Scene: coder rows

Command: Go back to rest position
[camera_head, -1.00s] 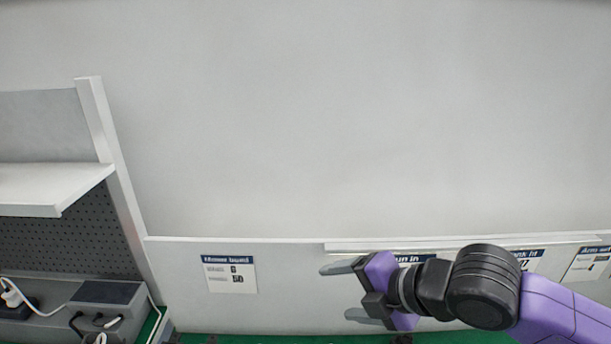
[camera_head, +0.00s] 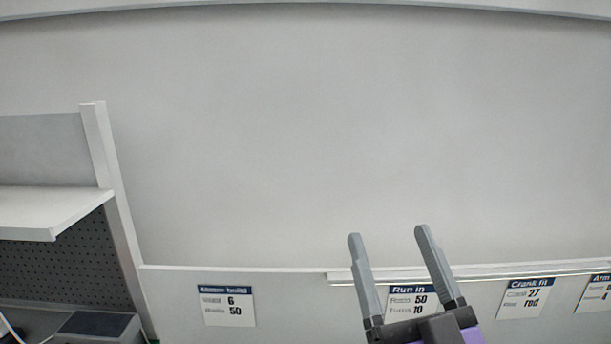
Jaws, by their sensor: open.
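My gripper (camera_head: 386,238) shows at the lower right of the middle in the head view. Its two grey fingers point up and stand well apart, with nothing between them. Its dark palm and a bit of purple are cut off by the bottom edge. The rest of my arm is out of view.
A pale panel with a ledge (camera_head: 240,268) runs across the bottom. It carries a left sign (camera_head: 226,306), a "Run in" sign (camera_head: 408,299) and a "Crank fit" sign (camera_head: 525,297). A white shelf (camera_head: 50,208) stands at left above a grey box (camera_head: 95,327). The wall above is bare.

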